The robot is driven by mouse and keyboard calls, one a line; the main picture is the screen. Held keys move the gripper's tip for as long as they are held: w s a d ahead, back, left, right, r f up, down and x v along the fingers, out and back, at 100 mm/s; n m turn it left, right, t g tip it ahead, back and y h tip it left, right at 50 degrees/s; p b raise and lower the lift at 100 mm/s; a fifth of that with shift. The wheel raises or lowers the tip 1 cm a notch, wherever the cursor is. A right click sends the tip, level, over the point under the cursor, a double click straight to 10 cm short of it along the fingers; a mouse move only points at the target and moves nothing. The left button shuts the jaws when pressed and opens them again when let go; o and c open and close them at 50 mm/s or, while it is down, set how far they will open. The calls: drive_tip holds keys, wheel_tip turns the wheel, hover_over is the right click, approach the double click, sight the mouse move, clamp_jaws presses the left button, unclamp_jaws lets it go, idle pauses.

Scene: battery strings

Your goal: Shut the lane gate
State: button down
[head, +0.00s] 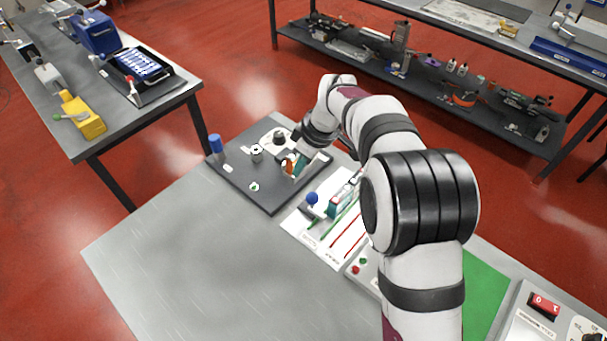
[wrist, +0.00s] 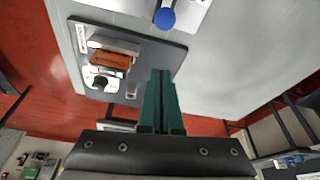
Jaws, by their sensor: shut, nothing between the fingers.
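I cannot tell for sure which part is the lane gate. A blue round knob (head: 312,198) stands at the board-side end of a white sheet (head: 322,252) with green and red lines. The knob also shows at the top of the wrist view (wrist: 165,18). My gripper (head: 299,168) is over the dark board, beside an orange block (head: 288,165). In the wrist view its green fingers (wrist: 162,85) lie together with nothing between them. The orange block (wrist: 110,58) is left of the fingers there, apart from them in the picture. My arm hides part of the sheet.
The dark board (head: 240,184) also carries a blue-topped post (head: 215,144) and small knobs. Teal and white parts (head: 342,202) stand on the sheet. A green mat (head: 484,290) and a red switch (head: 544,304) are at right. The bench's left front (head: 190,265) is clear.

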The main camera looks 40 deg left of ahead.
drive_tip(key=x, duration=0.9)
drive_tip(key=shift+d, duration=0.1)
drive_tip(key=d, duration=0.3)
drive_tip(key=shift+w+r, duration=0.25)
drive_tip(key=shift+w, duration=0.05)
drive_tip(key=shift+d, duration=0.35)
